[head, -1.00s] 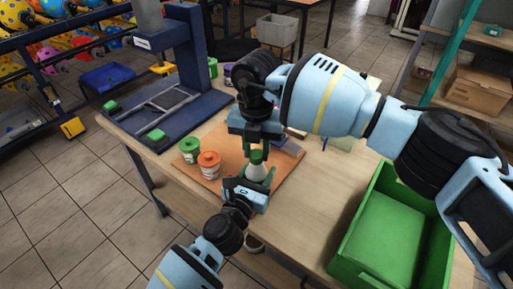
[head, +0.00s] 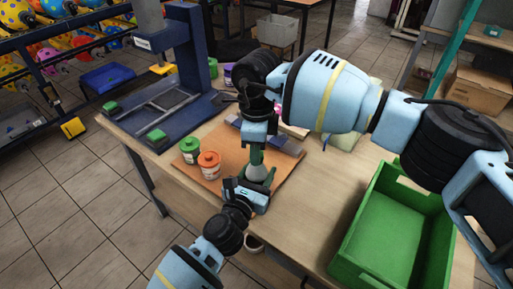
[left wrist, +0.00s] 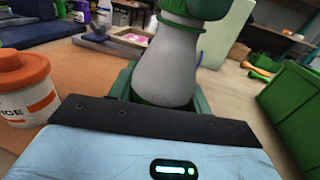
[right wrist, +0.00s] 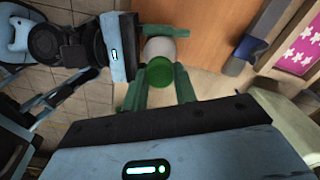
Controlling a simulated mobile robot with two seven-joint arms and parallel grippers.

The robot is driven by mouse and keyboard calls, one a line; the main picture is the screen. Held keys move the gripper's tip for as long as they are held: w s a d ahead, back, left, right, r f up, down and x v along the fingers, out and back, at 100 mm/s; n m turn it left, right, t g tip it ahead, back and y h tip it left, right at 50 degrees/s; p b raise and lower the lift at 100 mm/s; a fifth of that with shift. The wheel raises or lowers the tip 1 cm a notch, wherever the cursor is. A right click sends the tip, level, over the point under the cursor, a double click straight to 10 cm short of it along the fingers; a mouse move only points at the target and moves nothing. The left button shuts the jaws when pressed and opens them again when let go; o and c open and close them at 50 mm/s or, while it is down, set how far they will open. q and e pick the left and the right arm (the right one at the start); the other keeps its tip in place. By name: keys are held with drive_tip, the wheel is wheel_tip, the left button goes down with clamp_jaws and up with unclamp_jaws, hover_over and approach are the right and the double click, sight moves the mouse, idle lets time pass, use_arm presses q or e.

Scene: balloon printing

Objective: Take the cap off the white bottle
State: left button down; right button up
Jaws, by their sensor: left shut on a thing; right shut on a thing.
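The white bottle (head: 258,174) stands upright at the front edge of the brown board. It also shows in the left wrist view (left wrist: 165,68), beside an orange-lidded jar. My left gripper (head: 252,187) is shut around the bottle's lower body. My right gripper (head: 257,157) comes from above and is shut on the green cap (right wrist: 160,71), which lies between its green fingers in the right wrist view. A finger hides most of the cap in the head view. I cannot tell whether the cap is loose from the neck.
The orange-lidded jar (head: 209,165) and a green-lidded jar (head: 190,150) stand left of the bottle on the brown board (head: 232,143). A blue press (head: 185,60) is behind. A green crate (head: 390,230) sits at the right. Clear tabletop (head: 325,190) lies between.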

drive_tip(key=n, duration=0.6)
drive_tip(key=shift+s+n, duration=0.1)
drive_tip(key=shift+n, duration=0.2)
drive_tip(key=n, duration=1.2)
drive_tip(key=shift+n, duration=0.3)
drive_tip(key=n, duration=0.6)
drive_tip(key=shift+n, duration=0.3)
drive_tip(key=shift+r, duration=0.5)
drive_tip(key=shift+r, duration=0.65)
drive_tip(key=shift+r, duration=0.1)
